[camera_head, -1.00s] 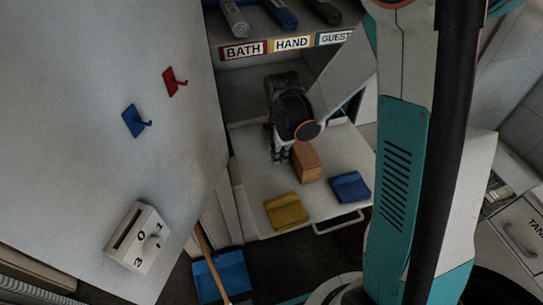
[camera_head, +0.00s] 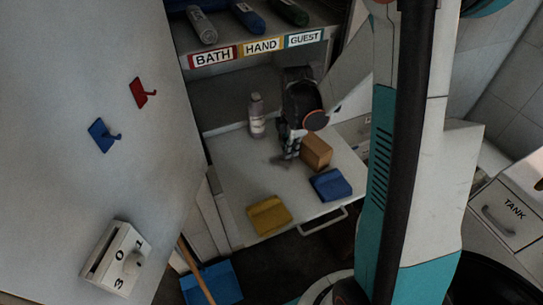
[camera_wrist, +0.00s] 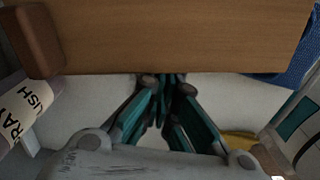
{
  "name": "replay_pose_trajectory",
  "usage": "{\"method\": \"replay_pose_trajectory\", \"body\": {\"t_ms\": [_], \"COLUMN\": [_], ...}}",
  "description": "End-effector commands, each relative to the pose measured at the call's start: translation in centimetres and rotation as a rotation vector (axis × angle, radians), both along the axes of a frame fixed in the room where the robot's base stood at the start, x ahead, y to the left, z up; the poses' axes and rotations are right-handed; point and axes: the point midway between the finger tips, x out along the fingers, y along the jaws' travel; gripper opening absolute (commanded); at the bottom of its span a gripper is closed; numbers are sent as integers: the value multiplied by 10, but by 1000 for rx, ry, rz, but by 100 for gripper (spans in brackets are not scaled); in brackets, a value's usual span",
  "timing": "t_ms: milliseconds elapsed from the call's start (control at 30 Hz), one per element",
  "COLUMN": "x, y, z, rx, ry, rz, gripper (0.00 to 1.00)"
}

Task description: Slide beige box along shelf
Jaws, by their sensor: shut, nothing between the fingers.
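The beige box (camera_head: 316,152), a tan-brown block, stands on the white pull-out shelf (camera_head: 240,182). In the wrist view the box (camera_wrist: 180,35) fills the top of the picture, with its near edge close above my fingertips. My gripper (camera_head: 289,152) is just left of the box in the head view, low over the shelf. In the wrist view my gripper (camera_wrist: 167,82) has its fingers together with nothing between them. I cannot tell whether the fingertips touch the box.
A blue folded cloth (camera_head: 330,185) lies right in front of the box and a yellow one (camera_head: 269,215) nearer the shelf's front edge. A labelled bottle (camera_head: 257,116) stands at the back left, also in the wrist view (camera_wrist: 28,110). The shelf's left part is clear.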

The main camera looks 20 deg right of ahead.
Motion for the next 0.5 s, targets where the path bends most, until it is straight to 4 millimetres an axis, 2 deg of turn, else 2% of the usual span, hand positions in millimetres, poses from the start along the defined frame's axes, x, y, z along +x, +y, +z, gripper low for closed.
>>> {"method": "replay_pose_trajectory", "body": {"t_ms": [33, 100, 300, 500], "x": [0, -1, -1, -2], "y": [-15, -33, -78, -95], "z": [-1, 0, 0, 0], "rx": [0, 0, 0, 0], "ry": [0, 0, 0, 0], "rz": [-7, -7, -4, -1], "gripper": [0, 0, 0, 0]}}
